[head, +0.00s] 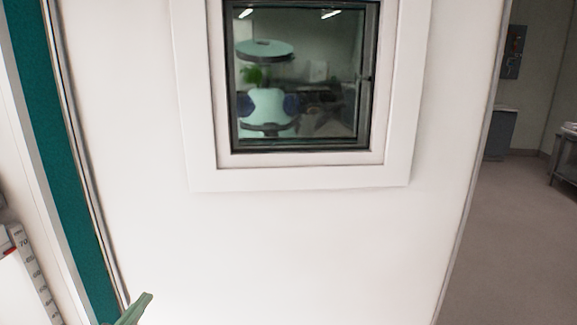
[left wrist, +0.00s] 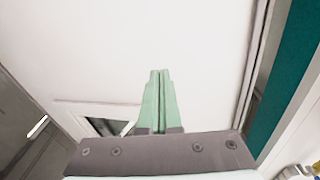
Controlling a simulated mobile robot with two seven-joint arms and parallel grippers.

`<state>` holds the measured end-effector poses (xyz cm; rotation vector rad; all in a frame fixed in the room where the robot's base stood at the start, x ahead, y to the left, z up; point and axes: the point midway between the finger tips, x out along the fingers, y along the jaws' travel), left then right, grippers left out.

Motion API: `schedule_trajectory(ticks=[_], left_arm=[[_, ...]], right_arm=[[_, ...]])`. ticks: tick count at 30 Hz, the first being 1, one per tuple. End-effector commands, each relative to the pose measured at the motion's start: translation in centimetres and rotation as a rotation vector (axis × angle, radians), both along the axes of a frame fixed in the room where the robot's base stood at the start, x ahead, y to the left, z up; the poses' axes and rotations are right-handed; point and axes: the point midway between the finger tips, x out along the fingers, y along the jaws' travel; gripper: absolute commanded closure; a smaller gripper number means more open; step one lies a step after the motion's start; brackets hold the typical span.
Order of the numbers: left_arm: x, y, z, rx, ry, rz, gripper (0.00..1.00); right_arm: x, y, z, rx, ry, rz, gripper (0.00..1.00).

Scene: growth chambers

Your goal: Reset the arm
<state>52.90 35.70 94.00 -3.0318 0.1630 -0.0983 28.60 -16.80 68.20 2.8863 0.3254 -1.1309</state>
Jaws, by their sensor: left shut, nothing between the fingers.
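My left gripper (left wrist: 161,75) shows in the left wrist view with its two green fingers pressed together. It is shut and holds nothing. In the head view only a green fingertip of the left gripper (head: 146,297) shows at the bottom left edge, in front of a white door panel (head: 280,245). The rest of the left arm is out of the head view. My right gripper is in neither view.
The white panel has a dark-framed window (head: 295,75) that mirrors a robot's green head and body. A teal strip (head: 70,170) runs along the left. A ruler-like scale (head: 33,275) stands at the far left. Open floor (head: 520,230) and a table (head: 568,155) lie to the right.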

Motion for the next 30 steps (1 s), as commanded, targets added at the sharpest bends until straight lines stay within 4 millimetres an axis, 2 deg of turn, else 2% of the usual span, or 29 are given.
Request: schedule_trajectory(ticks=[1, 3, 6, 9, 12, 18, 30], left_arm=[[-1.8, -1.1, -3.8, 0.044, 0.099, -0.016, 1.00], [-4.4, -2.5, -8.4, 0.109, 0.223, -0.037, 1.00], [-8.6, -4.1, -14.1, 0.195, 0.387, -0.072, 1.00], [-13.0, -5.3, -18.4, 0.269, 0.523, -0.106, 1.00], [-17.1, -6.2, -21.7, 0.332, 0.637, -0.139, 1.00], [-25.1, -7.6, -26.3, 0.442, 0.831, -0.207, 1.00], [-24.6, -16.1, -26.2, 0.088, 0.819, -0.105, 1.00]], right_arm=[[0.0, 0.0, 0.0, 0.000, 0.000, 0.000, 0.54], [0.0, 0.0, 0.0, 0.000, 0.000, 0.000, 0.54], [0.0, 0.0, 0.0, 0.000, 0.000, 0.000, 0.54], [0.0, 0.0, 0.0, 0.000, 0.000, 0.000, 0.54], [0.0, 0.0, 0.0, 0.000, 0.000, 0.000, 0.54], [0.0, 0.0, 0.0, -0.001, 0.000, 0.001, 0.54], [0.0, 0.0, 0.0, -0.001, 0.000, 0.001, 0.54]])
